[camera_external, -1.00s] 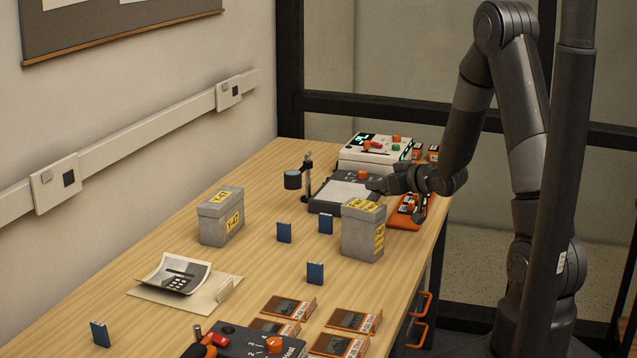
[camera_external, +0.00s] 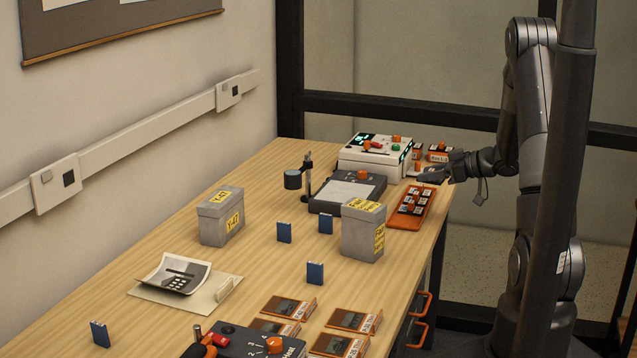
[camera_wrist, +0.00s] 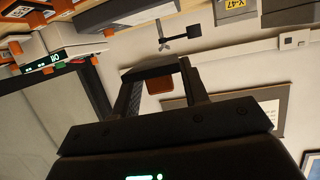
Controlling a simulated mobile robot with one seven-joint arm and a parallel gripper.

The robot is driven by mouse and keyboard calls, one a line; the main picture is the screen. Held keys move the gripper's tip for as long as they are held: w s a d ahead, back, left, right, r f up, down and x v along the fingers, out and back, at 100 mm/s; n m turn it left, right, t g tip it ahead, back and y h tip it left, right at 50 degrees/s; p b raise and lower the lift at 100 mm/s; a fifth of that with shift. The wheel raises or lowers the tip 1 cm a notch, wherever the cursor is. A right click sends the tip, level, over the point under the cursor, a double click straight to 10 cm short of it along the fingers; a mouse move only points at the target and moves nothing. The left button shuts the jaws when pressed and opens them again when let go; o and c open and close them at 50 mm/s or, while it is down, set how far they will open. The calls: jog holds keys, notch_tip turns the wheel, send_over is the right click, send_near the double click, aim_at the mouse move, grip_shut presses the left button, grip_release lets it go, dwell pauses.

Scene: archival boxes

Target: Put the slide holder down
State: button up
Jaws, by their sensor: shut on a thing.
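My gripper (camera_external: 434,175) is at the far right of the table, above and behind the orange tray (camera_external: 402,224), near the table's right edge. In the wrist view, my gripper (camera_wrist: 153,92) is shut on a small dark piece with a brown-orange part (camera_wrist: 159,85) between the fingers. I take it to be the slide holder; its shape is mostly hidden and dark. In the external view it is too small to make out clearly.
A white device (camera_external: 372,158) with lit displays stands left of my gripper, with small orange-and-dark boxes (camera_external: 438,152) behind. A grey box (camera_external: 362,232) stands in front, another (camera_external: 220,218) farther left.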

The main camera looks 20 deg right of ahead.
jog(key=shift+n+g+y, duration=0.5)
jog(key=shift+n, duration=0.1)
jog(key=s+d, duration=0.1)
jog(key=d, duration=0.1)
jog(key=s+d+f, duration=0.1)
jog(key=s+d, duration=0.1)
jog(key=shift+s+d+f, duration=0.15)
jog(key=shift+d+f, duration=0.05)
jog(key=shift+d, duration=0.2)
send_over(406, 222)
notch_tip(406, 222, down, 7)
jog(key=shift+f, duration=1.8)
jog(key=shift+f, duration=0.1)
jog(key=shift+f, duration=0.15)
jog(key=o, duration=1)
jog(key=shift+c, duration=0.2)
